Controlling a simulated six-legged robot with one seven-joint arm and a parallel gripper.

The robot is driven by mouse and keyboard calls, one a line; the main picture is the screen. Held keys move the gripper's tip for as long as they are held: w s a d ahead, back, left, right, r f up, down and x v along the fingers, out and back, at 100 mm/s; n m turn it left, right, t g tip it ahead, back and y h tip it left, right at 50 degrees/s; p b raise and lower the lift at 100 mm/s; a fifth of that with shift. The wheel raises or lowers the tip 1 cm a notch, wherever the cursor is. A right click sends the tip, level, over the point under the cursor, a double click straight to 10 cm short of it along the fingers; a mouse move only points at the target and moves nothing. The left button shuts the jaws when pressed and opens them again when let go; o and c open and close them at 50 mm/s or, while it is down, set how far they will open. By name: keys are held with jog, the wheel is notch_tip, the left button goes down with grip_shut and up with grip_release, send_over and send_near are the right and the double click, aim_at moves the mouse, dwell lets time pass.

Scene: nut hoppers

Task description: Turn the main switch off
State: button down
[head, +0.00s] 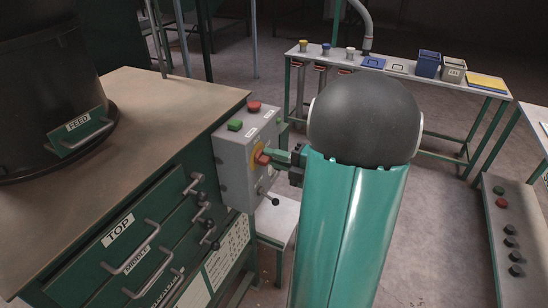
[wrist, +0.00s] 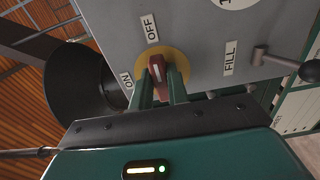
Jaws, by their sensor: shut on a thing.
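The main switch is a red handle (head: 262,157) on a yellow disc (head: 256,150), on the face of a grey control box (head: 232,178). In the wrist view the red handle (wrist: 155,65) lies between the two green fingers of my gripper (wrist: 162,88), which is shut on it. The handle's white line points roughly up the picture, toward the OFF label (wrist: 150,28). The ON label (wrist: 126,80) is to the left of the disc. In the head view my gripper (head: 277,158) reaches the switch from the right; its fingertips partly cover the handle.
A lever with a dark knob (wrist: 309,70) sits by the FILL label (wrist: 231,58). Green (head: 235,125) and red (head: 254,107) buttons top the box. Green drawers (head: 130,250) and a FEED hopper (head: 50,90) stand left. A bench (head: 400,75) with bins stands behind.

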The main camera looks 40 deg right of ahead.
jog(key=c, duration=1.4)
grip_release()
jog(key=shift+o, duration=0.2)
jog(key=shift+s, duration=0.1)
jog(key=v, duration=1.3)
jog(key=shift+s, duration=0.3)
jog(key=w+a+r+n+g+y, duration=0.1)
jog(key=w+a+n+g+y, duration=0.4)
jog(key=a+n, duration=0.7)
jog(key=a+r+m+g+h, duration=0.1)
jog(key=a+m+g+h, duration=0.1)
jog(key=a+m, duration=0.5)
jog(key=s+a+r+m+g+h, duration=0.1)
jog(key=a+m+h, duration=0.4)
jog(key=m, duration=1)
jog(key=s+a+r+m+g+h, duration=0.1)
jog(key=a+m+g+h, duration=0.2)
jog(key=a+m, duration=0.6)
jog(key=m+h, duration=0.1)
jog(key=m, duration=0.1)
jog(key=shift+r+m, duration=0.25)
jog(key=shift+m, duration=0.15)
